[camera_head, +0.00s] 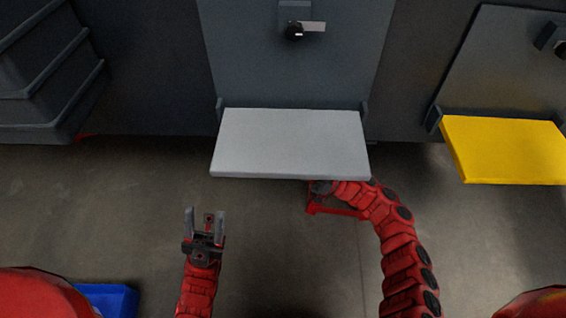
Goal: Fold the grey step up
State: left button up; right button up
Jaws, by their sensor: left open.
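The grey step (290,142) is a flat plate that sticks out level from the lower edge of a dark grey panel (290,75), between two small side brackets. My left gripper (205,214) is below and left of the step's front edge, apart from it, with its two fingers spread and nothing between them. My right arm (397,235) comes up from the lower right and bends left to the step's front edge. Its end is under or just below that edge, and the right gripper's fingers are hidden by the step.
A yellow step (507,149) sticks out at the right from another grey panel. A black latch with a light handle (306,28) is on the panel above the grey step. Ribbed dark parts (45,80) are at upper left. A blue object (108,298) lies at lower left.

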grip_shut()
dwell(1.4)
